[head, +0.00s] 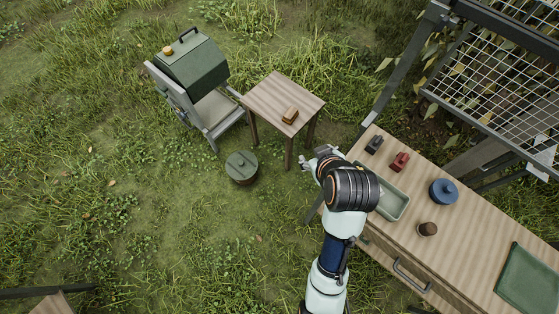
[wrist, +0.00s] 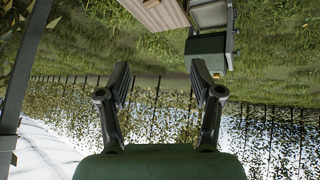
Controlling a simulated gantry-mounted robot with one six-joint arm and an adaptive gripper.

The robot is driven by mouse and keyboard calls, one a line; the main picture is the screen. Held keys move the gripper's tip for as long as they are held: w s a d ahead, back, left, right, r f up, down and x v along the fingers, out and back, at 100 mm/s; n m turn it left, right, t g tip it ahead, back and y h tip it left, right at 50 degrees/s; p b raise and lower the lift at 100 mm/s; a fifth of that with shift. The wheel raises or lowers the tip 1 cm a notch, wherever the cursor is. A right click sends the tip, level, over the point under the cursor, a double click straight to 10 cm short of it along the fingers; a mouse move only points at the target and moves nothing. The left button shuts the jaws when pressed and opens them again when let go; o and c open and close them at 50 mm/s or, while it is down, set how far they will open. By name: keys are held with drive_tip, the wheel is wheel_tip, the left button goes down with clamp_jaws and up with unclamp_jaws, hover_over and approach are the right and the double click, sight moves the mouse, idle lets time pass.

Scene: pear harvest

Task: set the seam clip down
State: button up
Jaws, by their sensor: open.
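Two small clip-like items lie at the far end of the wooden bench: a dark one (head: 375,144) and a red one (head: 400,161). I cannot tell which, if either, is the seam clip. My gripper (head: 311,160) is above the grass, just left of the bench's far corner and apart from both items. In the wrist view my gripper (wrist: 161,82) has its two fingers spread wide, with nothing between them.
A slatted side table (head: 265,97) with a brown block (head: 290,116) stands beyond my gripper. A green lidded box (head: 193,66) sits on a grey stand. A round lidded pot (head: 241,167) stands on grass. The bench holds a tray (head: 396,207), blue pot (head: 443,192), brown cup (head: 428,229) and green cloth (head: 530,278).

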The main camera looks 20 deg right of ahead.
drive_tip(key=s+a+r+t, duration=0.1)
drive_tip(key=a+r+t, duration=0.1)
drive_tip(key=a+r, duration=0.3)
drive_tip(key=s+a+r+t+y, duration=0.1)
drive_tip(key=a+r+t, duration=0.2)
drive_tip(key=a, duration=1.1)
wheel_tip(320, 180, up, 2)
drive_tip(key=shift+s+r+m+y, duration=0.25)
drive_tip(key=shift+s+m+y, duration=0.05)
drive_tip(key=shift+m, duration=0.1)
